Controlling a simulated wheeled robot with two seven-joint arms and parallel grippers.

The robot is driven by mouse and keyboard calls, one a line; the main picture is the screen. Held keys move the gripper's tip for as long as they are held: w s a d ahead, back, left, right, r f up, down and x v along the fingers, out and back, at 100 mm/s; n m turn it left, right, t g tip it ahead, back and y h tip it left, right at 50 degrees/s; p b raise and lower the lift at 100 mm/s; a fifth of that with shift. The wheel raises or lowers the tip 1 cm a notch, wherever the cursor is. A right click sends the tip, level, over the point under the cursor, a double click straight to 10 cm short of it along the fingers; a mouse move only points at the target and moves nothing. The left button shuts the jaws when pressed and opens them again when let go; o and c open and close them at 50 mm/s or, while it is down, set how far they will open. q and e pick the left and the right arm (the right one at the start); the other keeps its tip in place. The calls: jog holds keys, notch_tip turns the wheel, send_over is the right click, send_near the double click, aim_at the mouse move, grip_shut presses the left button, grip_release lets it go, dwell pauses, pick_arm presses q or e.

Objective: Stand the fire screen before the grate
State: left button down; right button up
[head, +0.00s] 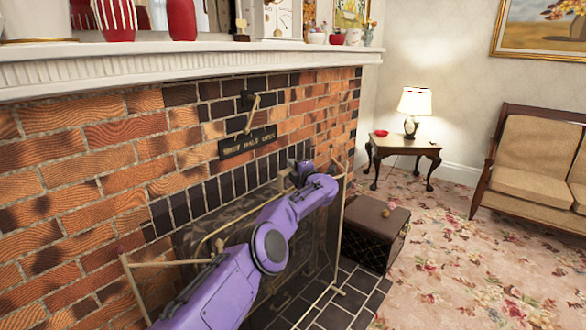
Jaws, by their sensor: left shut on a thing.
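The fire screen (314,242) is a dark, see-through panel with a thin gold frame. It stands roughly upright in front of the brick fireplace, over the dark hearth tiles. My purple left arm crosses in front of it and hides much of its middle. My left gripper (299,175) is at the screen's upper edge and is shut on it; the fingertips are small and partly hidden by the wrist. The grate is hidden behind the screen and arm, so I cannot tell the gap between them. My right gripper is out of view.
A brown box (374,234) stands just right of the screen at the hearth's edge. A side table (404,147) with a lit lamp (414,104) and a sofa (537,160) are farther back. The mantel (190,66) overhangs the hearth. The floral carpet (470,265) at right is mostly clear.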

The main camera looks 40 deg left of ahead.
pick_arm(q)
jog(key=shift+f+b, duration=0.4)
jog(key=shift+b, duration=0.2)
dwell(0.4)
jog(key=shift+p, duration=0.4)
jog(key=shift+s, duration=0.1)
jog(key=c, duration=1.4)
grip_release()
jog(key=o, duration=0.4)
jog(key=shift+d+r, duration=0.1)
jog(key=shift+c, duration=0.2)
jog(key=shift+s+d, duration=0.1)
jog(key=o, duration=0.3)
jog(key=shift+f, duration=0.35)
jog(key=shift+r, duration=0.15)
